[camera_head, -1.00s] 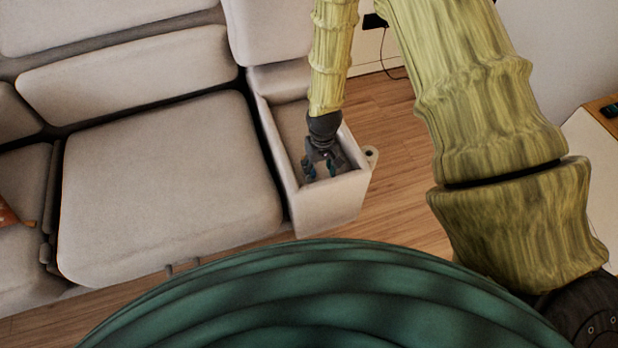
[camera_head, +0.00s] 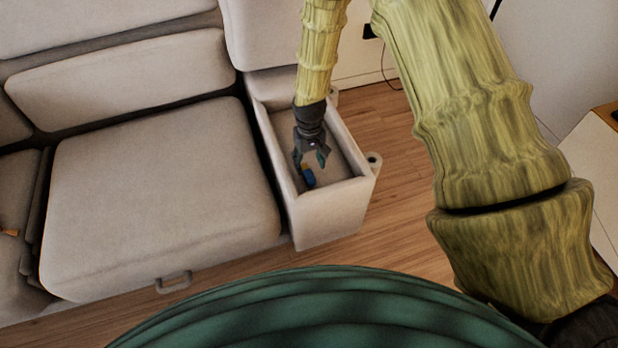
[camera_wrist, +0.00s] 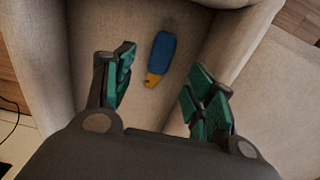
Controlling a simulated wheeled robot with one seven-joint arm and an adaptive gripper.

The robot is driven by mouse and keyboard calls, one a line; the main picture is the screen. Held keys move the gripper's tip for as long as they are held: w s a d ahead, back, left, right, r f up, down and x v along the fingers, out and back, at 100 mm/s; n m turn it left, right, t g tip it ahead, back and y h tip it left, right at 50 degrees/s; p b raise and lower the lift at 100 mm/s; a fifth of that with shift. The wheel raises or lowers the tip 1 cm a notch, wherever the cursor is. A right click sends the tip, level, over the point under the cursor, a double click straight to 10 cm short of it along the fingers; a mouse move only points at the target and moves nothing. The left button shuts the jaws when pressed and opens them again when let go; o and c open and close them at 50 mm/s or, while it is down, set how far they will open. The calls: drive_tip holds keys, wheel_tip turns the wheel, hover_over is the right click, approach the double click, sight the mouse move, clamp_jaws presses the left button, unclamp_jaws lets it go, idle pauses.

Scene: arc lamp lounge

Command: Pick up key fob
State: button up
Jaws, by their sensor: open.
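The key fob, a blue body (camera_wrist: 162,52) with a yellow end, lies on the bottom of the sofa's open armrest compartment (camera_head: 343,190). In the head view the fob (camera_head: 309,178) shows just below my gripper (camera_head: 311,165). My gripper is open and empty inside or just over the compartment. In the wrist view its green-padded fingers (camera_wrist: 158,92) stand apart, and the fob lies beyond them, between them and a little toward the left finger, with its yellow end nearest. The fob is apart from both fingers.
The compartment's pale walls rise on both sides of my gripper. The sofa seat (camera_head: 160,190) lies to the left. Wooden floor (camera_head: 400,150) is clear to the right, and a white table (camera_head: 597,165) stands at the far right.

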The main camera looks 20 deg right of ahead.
sight(309, 175)
drive_tip(key=shift+s+a+f+b, duration=0.1)
drive_tip(key=shift+f+b, duration=0.25)
drive_tip(key=shift+f, duration=2.75)
drive_tip(key=c, duration=1.1)
